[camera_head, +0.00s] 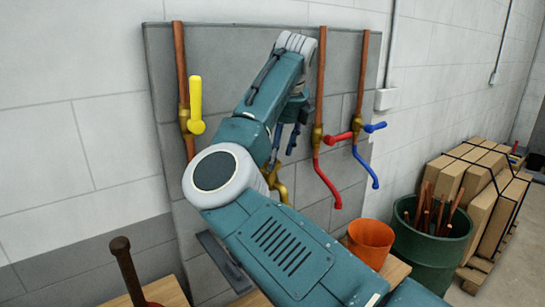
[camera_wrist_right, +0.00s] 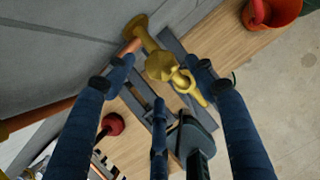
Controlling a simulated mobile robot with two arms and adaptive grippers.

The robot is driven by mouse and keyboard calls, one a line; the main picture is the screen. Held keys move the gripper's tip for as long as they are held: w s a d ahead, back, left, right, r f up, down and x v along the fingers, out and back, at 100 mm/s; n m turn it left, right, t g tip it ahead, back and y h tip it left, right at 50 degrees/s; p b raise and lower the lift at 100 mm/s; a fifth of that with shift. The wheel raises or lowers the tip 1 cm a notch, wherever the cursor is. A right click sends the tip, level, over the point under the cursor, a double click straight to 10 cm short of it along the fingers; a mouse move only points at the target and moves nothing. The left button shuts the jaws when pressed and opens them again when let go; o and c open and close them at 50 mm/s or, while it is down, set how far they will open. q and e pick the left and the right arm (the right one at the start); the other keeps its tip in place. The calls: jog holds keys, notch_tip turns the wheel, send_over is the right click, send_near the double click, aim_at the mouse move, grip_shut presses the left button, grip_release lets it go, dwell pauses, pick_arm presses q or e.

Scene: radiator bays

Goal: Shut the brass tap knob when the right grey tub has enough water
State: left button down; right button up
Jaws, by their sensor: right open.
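The brass tap knob (camera_wrist_right: 160,66) shows in the right wrist view, on a brass tap with a curved spout (camera_wrist_right: 188,84). My right gripper (camera_wrist_right: 162,68) is open, with a dark blue fingertip on either side of the knob; whether either touches it I cannot tell. In the head view my right arm covers most of this tap, and only part of its brass (camera_head: 277,184) shows. A dark grey rectangular rim (camera_wrist_right: 208,112) lies below the tap; I cannot tell if it is the right grey tub. No water level can be made out. My left gripper is out of view.
A yellow-lever valve (camera_head: 195,100), a red tap (camera_head: 327,180) and a blue tap (camera_head: 364,165) are on the wall. An orange bucket (camera_head: 370,241) stands on the wooden bench (camera_wrist_right: 222,52). A green bin (camera_head: 421,247) and strapped boxes (camera_head: 475,185) are at right.

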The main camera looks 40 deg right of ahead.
jog(key=shift+x, duration=1.5)
jog(key=shift+d+f, duration=0.1)
jog(key=shift+f, duration=0.05)
jog(key=c, duration=1.1)
jog(key=shift+c, duration=0.2)
